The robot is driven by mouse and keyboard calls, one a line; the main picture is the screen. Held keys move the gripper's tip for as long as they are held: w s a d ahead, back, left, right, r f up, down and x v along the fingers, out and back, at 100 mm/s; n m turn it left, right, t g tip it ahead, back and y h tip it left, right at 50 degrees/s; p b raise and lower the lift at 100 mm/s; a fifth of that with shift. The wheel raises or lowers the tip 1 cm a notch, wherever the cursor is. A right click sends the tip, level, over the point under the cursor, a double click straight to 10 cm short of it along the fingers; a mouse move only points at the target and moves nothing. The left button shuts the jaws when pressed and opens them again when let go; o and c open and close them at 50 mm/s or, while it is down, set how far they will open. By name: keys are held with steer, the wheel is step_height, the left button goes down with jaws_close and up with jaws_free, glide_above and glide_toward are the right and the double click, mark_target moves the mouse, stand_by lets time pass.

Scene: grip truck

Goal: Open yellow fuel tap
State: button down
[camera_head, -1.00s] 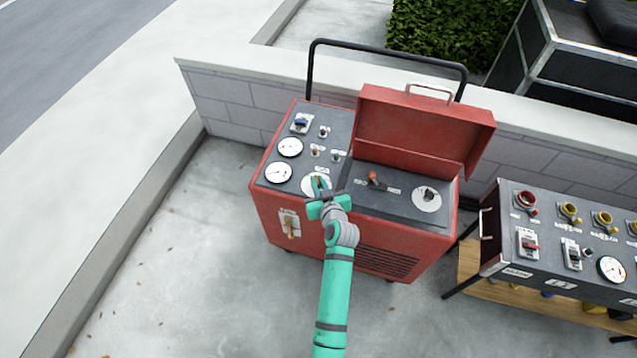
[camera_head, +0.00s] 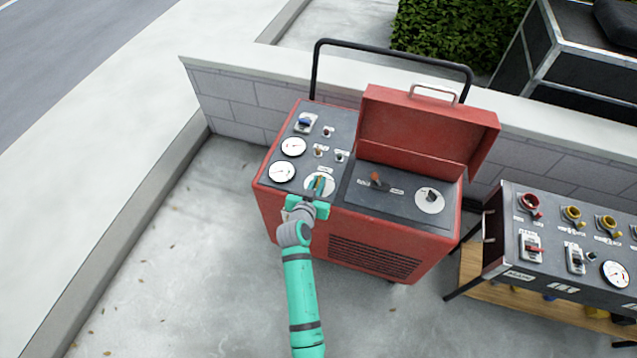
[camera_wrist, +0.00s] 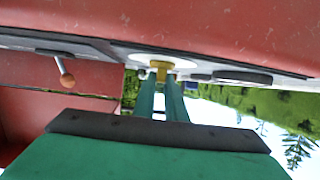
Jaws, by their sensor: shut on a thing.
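The yellow tap (camera_wrist: 162,65) shows in the wrist view on a white round plate. The same white plate (camera_head: 308,184) is on the dark top panel of the red machine (camera_head: 375,225), near its front edge. My gripper (camera_head: 317,186) is at this plate. In the wrist view my gripper's two green fingers (camera_wrist: 161,80) are close together with their tips at the tap, shut on it. The fingers hide most of the tap in the head view.
An orange-knobbed lever (camera_head: 376,180) and a dark knob (camera_head: 430,197) sit right of the plate. The open red lid (camera_head: 425,130) stands behind them. Gauges (camera_head: 283,172) lie to the left. A second control panel (camera_head: 570,240) stands at the right.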

steer(key=m+g+h, duration=0.1)
steer(key=a+m+g+h, duration=0.1)
steer(key=m+h, duration=0.1)
steer(key=m+g+h, duration=0.1)
steer(key=m+h, duration=0.1)
steer(key=shift+w+a, duration=0.15)
steer(key=shift+w, duration=0.15)
steer(key=m+g+h, duration=0.3)
steer(key=m, duration=0.1)
steer(key=shift+w+a, duration=0.1)
steer(key=shift+w, duration=0.05)
steer(key=shift+g, duration=0.4)
steer(key=shift+f+m+g, duration=0.15)
steer(key=shift+m+g, duration=0.15)
steer(key=shift+m, duration=0.1)
steer(key=c, duration=1.9)
jaws_free()
steer(key=shift+o, duration=0.5)
